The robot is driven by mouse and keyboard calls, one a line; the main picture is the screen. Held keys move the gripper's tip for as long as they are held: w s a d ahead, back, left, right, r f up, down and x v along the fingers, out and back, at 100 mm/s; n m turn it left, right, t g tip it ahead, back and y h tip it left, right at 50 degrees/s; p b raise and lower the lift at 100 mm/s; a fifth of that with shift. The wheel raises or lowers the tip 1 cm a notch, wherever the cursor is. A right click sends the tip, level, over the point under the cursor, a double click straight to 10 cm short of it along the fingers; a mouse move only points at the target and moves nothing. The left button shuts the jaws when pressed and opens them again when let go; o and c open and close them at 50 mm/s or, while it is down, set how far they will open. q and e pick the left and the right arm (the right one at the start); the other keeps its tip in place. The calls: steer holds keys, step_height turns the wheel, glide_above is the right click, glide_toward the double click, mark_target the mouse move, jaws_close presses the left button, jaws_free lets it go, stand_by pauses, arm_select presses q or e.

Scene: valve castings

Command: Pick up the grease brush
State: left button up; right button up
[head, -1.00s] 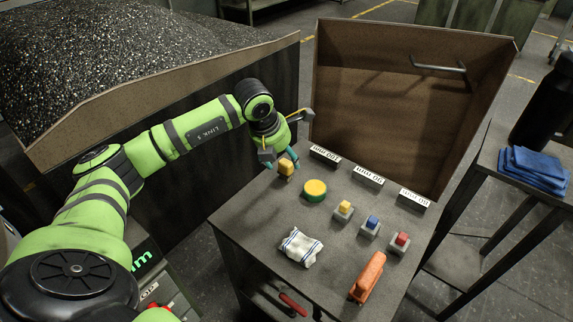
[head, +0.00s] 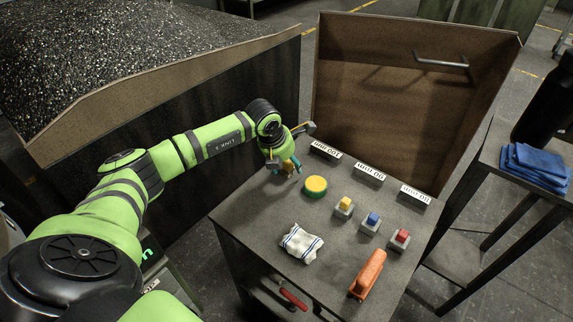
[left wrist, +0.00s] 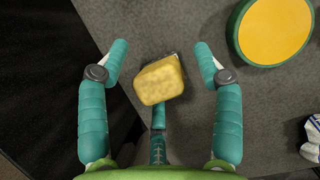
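A yellow block with a rough face and a dark grey base sits between the fingers of my left gripper (left wrist: 160,66), and it fills the middle of the left wrist view (left wrist: 158,82). I cannot tell whether it is the grease brush. The gripper is open, with gaps between the block and both side fingers. A third finger lies below the block. In the head view my left gripper (head: 283,163) is low over the table's back left corner and mostly hides the block. An orange long-shaped item (head: 368,274) lies at the table's front right. My right gripper is not in view.
A green tin with a yellow top (head: 315,187) stands just right of the gripper. A white cloth (head: 301,243), three small yellow, blue and red-topped blocks (head: 373,223) and several label plates (head: 369,172) share the table (head: 262,222). A brown panel (head: 395,110) rises behind.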

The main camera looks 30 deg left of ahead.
arm_select(q)
steer(key=c, duration=0.7)
steer(key=shift+c, duration=0.7)
steer(key=shift+r, duration=0.6)
step_height(320, 180, up, 3)
steer(key=shift+w+f+b, duration=0.1)
steer(key=shift+b, duration=0.6)
steer(key=w+d+r+b, duration=0.1)
steer(key=d+r, duration=0.1)
steer(key=d, duration=0.1)
steer(key=w+d+r, duration=0.2)
steer(key=d, duration=0.1)
steer(key=w+d+r+b, duration=0.1)
steer(key=w+d+r, duration=0.1)
steer(key=d+r, duration=0.1)
steer(key=shift+w+d+b, duration=0.25)
steer(key=shift+d+b, duration=0.05)
steer(key=shift+d, duration=0.3)
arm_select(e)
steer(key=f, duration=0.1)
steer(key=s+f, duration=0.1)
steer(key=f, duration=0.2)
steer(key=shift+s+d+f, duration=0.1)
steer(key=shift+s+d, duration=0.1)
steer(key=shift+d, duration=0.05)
